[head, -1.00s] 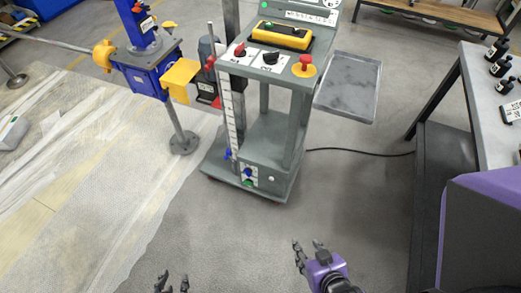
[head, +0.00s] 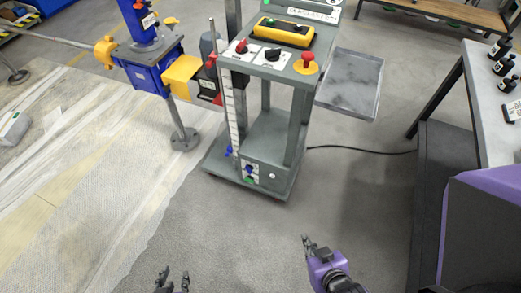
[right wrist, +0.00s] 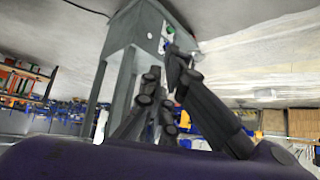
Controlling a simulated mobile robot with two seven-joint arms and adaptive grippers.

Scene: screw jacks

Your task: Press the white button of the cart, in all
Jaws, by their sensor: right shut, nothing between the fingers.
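The grey cart (head: 265,140) stands upright on the floor ahead. The small white button (head: 271,176) is low on its front face, right of a panel with a blue knob (head: 248,170) and a green button (head: 249,180). In the right wrist view the cart (right wrist: 140,28) stands beyond the fingers, with its button panel (right wrist: 167,38) partly in sight. My right gripper (head: 308,241) is shut and empty, below and right of the white button and apart from the cart. My left gripper (head: 172,275) is open and empty at the bottom edge.
A grey side tray (head: 350,82) sticks out from the cart's right. A blue screw-jack unit (head: 145,65) on a post stands at the left. A workbench (head: 490,110) is at the right. A black cable (head: 360,151) crosses the floor. The floor before the cart is clear.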

